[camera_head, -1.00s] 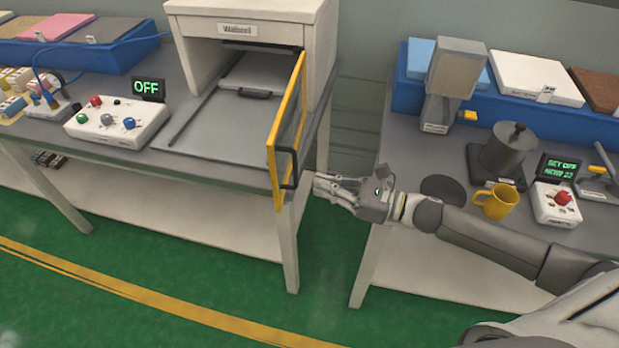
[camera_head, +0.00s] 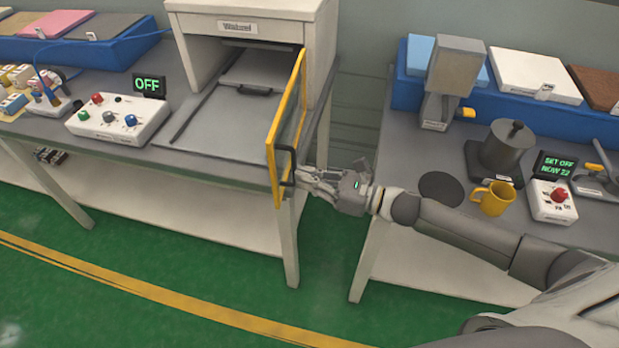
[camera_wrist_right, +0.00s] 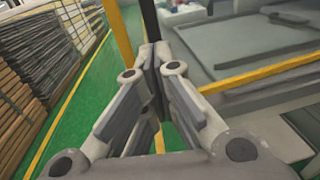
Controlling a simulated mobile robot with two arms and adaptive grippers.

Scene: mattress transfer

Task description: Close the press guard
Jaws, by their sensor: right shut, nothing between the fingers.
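The press (camera_head: 250,12) is a pale box on the left table. Its guard (camera_head: 273,150), a yellow-framed clear panel, stands swung open from the right side of the press opening. A black handle (camera_head: 289,166) is on the guard's near end. My right gripper (camera_head: 300,177) is just right of this handle, its fingers pointing at it. In the right wrist view the fingers (camera_wrist_right: 154,58) are closed together with nothing between them, and the dark handle (camera_wrist_right: 149,18) is just beyond the tips. I cannot tell whether they touch. My left gripper is out of view.
A control box (camera_head: 116,118) with coloured buttons and an "OFF" display (camera_head: 149,84) stands left of the press. A yellow mug (camera_head: 491,199) and a grinder (camera_head: 450,80) stand on the right table. A gap separates the tables.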

